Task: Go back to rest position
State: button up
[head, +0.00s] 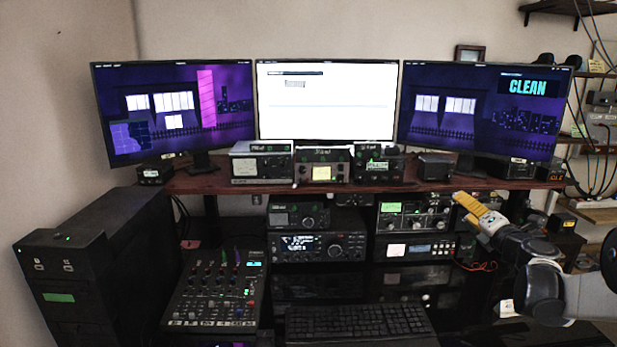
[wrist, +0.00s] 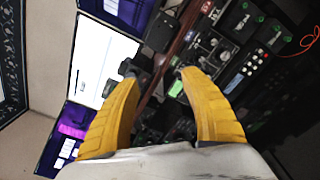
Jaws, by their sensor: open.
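My gripper (head: 470,205) shows at the right in the head view, with yellow fingers pointing up and left, in front of the right part of the desk. In the wrist view my gripper (wrist: 152,78) has its two yellow fingers spread wide apart, with nothing between them. The fingers look clear of the radios behind them, though the exact distance cannot be told. My grey and white arm reaches in from the right edge of the head view.
A wooden shelf (head: 225,180) carries three monitors and several small radios. Below it stand a radio with a dial (head: 318,246), a mixer (head: 215,290) and a keyboard (head: 358,322). A black tower (head: 100,265) stands at the left. Cables hang at the right.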

jog(key=s+a+r+m+h, duration=0.3)
jog(key=s+r+m+h, duration=0.25)
jog(key=r+m, duration=0.45)
jog(key=s+a+f+m+g+h, duration=0.1)
jog(key=s+a+m+g+h, duration=0.15)
jog(key=s+m, duration=0.5)
jog(key=s+a+f+m+g+y, duration=0.3)
jog(key=s+a+f, duration=0.6)
jog(key=s, duration=0.4)
jog(key=s+a+f+m+g+y, duration=0.3)
jog(key=s+a+f+m+g, duration=0.2)
jog(key=s+a+f, duration=0.4)
jog(key=s+f+m, duration=0.1)
jog(key=s+f, duration=0.1)
jog(key=s, duration=0.3)
jog(key=shift+a+y, duration=0.2)
jog(key=shift+y, duration=0.2)
